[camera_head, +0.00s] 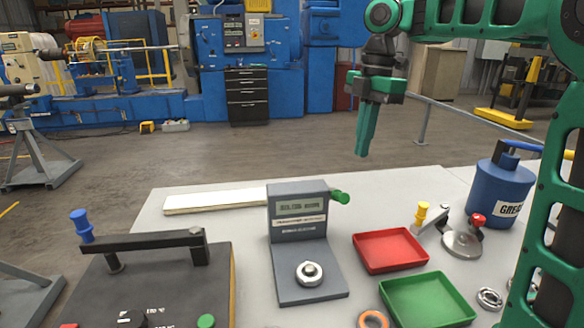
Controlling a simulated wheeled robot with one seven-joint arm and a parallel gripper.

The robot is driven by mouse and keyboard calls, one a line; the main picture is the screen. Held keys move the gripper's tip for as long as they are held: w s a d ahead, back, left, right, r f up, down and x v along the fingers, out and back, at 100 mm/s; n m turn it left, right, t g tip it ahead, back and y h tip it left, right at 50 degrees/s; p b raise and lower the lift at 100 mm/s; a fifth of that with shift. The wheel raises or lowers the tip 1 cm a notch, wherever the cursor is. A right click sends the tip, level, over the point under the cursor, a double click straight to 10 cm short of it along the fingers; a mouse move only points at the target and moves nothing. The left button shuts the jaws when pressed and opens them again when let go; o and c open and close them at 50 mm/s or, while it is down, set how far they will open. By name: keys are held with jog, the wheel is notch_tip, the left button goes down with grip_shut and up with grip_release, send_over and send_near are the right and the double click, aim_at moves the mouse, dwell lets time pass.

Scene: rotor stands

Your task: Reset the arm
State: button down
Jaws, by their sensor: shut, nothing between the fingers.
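My green arm comes in from the right side of the head view. My gripper (363,152) hangs pointing down above the far edge of the white table (400,185). Its green fingers are together with nothing between them. It is apart from everything on the table. A grey test device (300,225) with a display stands below and to the left of the gripper, with a metal bearing (309,273) on its base.
A red tray (390,250) and a green tray (428,300) look empty. A blue grease can (497,195), a round metal fixture (462,242) and a loose bearing (490,298) are at right. A dark box with a handle (160,285) is at front left. A white board (215,200) lies behind.

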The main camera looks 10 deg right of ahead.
jog(key=s+d+f+m, duration=0.4)
jog(key=s+f+m, duration=0.2)
jog(key=s+m, duration=0.3)
jog(key=s+d+f+m, duration=0.5)
jog(key=s+f+m, duration=0.2)
jog(key=s+m, duration=0.2)
jog(key=s+d+f+m+h, duration=0.1)
jog(key=s+d+f+m, duration=0.4)
jog(key=s+m, duration=0.5)
jog(key=shift+s+d+f, duration=0.2)
jog(key=shift+s+f, duration=0.55)
jog(key=shift+f, duration=0.05)
jog(key=shift+w+f, duration=0.3)
jog(key=shift+w, duration=0.5)
jog(key=shift+s+r, duration=0.1)
jog(key=shift+s, duration=0.05)
